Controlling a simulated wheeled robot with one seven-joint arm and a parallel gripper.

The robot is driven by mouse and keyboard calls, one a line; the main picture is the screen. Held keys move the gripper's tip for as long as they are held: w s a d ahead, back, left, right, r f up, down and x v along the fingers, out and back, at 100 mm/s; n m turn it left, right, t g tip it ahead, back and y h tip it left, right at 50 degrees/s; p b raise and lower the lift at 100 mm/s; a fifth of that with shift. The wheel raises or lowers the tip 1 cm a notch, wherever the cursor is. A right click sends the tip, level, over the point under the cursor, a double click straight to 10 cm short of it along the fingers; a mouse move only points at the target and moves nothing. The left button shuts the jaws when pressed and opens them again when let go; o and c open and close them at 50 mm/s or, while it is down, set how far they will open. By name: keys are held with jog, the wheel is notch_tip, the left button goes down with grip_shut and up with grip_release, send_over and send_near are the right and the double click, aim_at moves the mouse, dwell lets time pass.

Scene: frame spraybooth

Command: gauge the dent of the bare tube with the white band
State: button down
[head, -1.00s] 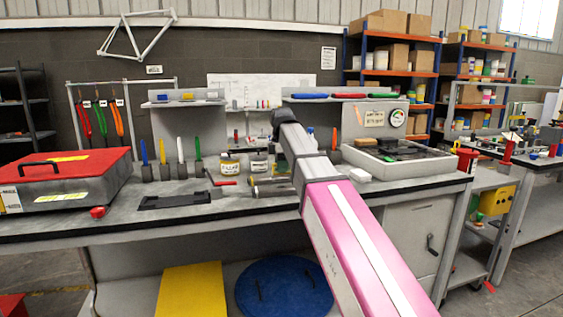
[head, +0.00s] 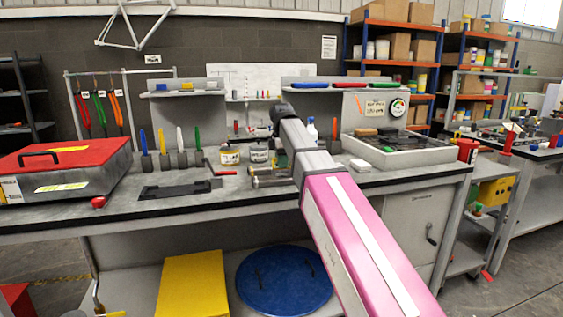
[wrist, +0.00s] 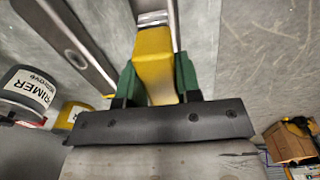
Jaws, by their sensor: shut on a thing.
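My gripper (wrist: 157,88) shows in the wrist view with green finger pads shut on a yellow tool (wrist: 153,60), probably the gauge. A pale ridged piece (wrist: 151,18) shows at the tool's far end, over or beside a bare metal tube (wrist: 172,12). I cannot tell whether they touch, or whether the pale piece is a white band. In the head view my arm hides the gripper; metal tubes (head: 268,182) show just left of the arm on the bench.
Paint tins (head: 230,156) stand behind the tubes; a primer tin (wrist: 30,88) is close left in the wrist view. A black tray (head: 178,192), brush holders (head: 165,162) and a red case (head: 65,160) are further left. A grey scale-like unit (head: 400,150) stands right.

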jog(key=shift+f, duration=0.6)
jog(key=c, duration=0.7)
grip_release()
jog(key=shift+c, duration=0.2)
